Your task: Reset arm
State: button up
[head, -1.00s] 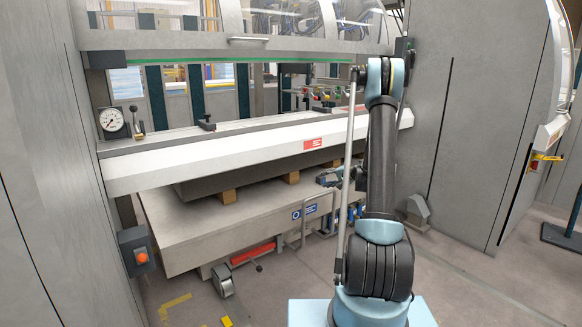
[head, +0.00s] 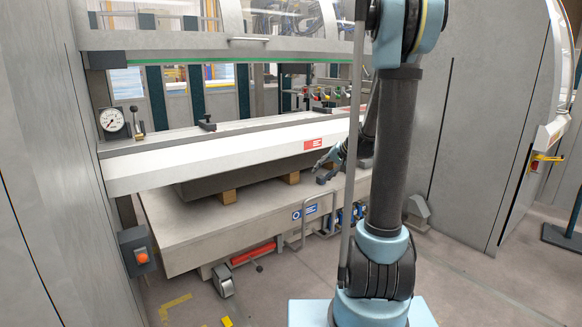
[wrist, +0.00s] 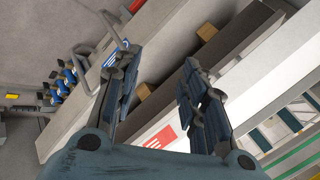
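My gripper (head: 324,168) is in front of the panel bender, just below the white beam (head: 215,158) near its red-and-white label. In the wrist view, my gripper (wrist: 158,66) has its two dark jointed fingers spread apart. Nothing is held between them. Past the fingers, the white beam with the red label (wrist: 160,137), wooden blocks (wrist: 145,90) and the grey table surface show. My arm stands tall in front of the right part of the machine and hides part of it.
A grey table (head: 220,232) on castors stands below the beam, with wooden blocks (head: 228,197) under a grey slab. A bent grey rail (head: 304,222) and blue fittings are at its right end. A control box with an orange button (head: 141,256) is at left.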

jog(key=s+r+n+g+h, duration=0.1)
jog(key=s+n+g+h, duration=0.15)
jog(key=s, duration=1.75)
jog(key=s+d+f+h, duration=0.1)
jog(key=s+d+f, duration=0.1)
jog(key=s, duration=0.7)
jog(key=s+d+f+n+g+h, duration=0.1)
jog(key=s+d+f+h, duration=0.1)
jog(key=s, duration=0.7)
notch_tip(320, 180, down, 2)
jog(key=shift+s+d+f, duration=0.2)
jog(key=shift+d, duration=0.6)
jog(key=shift+n+h, duration=0.25)
jog(key=shift+c, duration=0.7)
